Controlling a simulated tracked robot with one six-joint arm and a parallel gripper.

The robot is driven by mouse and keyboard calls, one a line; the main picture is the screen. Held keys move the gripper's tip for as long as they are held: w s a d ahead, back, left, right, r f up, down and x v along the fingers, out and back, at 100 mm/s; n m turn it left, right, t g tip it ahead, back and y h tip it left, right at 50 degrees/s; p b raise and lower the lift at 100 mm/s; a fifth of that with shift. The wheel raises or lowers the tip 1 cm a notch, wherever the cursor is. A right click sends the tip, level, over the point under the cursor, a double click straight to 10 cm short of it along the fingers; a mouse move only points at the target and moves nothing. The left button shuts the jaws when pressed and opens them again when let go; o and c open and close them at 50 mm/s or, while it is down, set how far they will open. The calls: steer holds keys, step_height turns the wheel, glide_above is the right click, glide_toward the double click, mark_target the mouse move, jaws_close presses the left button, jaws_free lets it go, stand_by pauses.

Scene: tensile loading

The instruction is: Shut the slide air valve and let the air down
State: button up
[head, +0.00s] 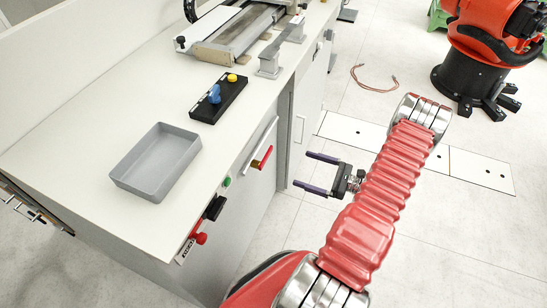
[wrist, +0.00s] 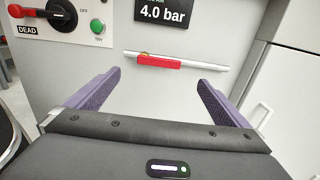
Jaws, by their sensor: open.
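The slide air valve is a red sleeve (head: 262,157) on a silver pipe (head: 272,132) along the cabinet front. In the wrist view the red sleeve (wrist: 158,62) sits left of the pipe's middle, with a small brass-coloured bit at its upper left edge. A dark display (wrist: 163,12) above it reads 4.0 bar. My gripper (head: 303,170) is open and empty, in front of the cabinet and apart from the valve. In the wrist view its purple fingers (wrist: 159,80) lie to either side of the sleeve, short of the panel.
A black rotary handle (wrist: 62,14) with a red end and a green TRY button (wrist: 98,26) are left of the valve. A grey tray (head: 157,163) and a black box with blue and yellow knobs (head: 218,99) stand on the bench. An orange robot (head: 490,50) stands behind.

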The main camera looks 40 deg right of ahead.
mark_target(268, 156)
steer(key=shift+w+a+r, duration=0.1)
steer(key=shift+w, duration=0.05)
steer(key=x, duration=1.3)
steer(key=shift+w+a, duration=0.2)
steer(key=shift+c, duration=0.5)
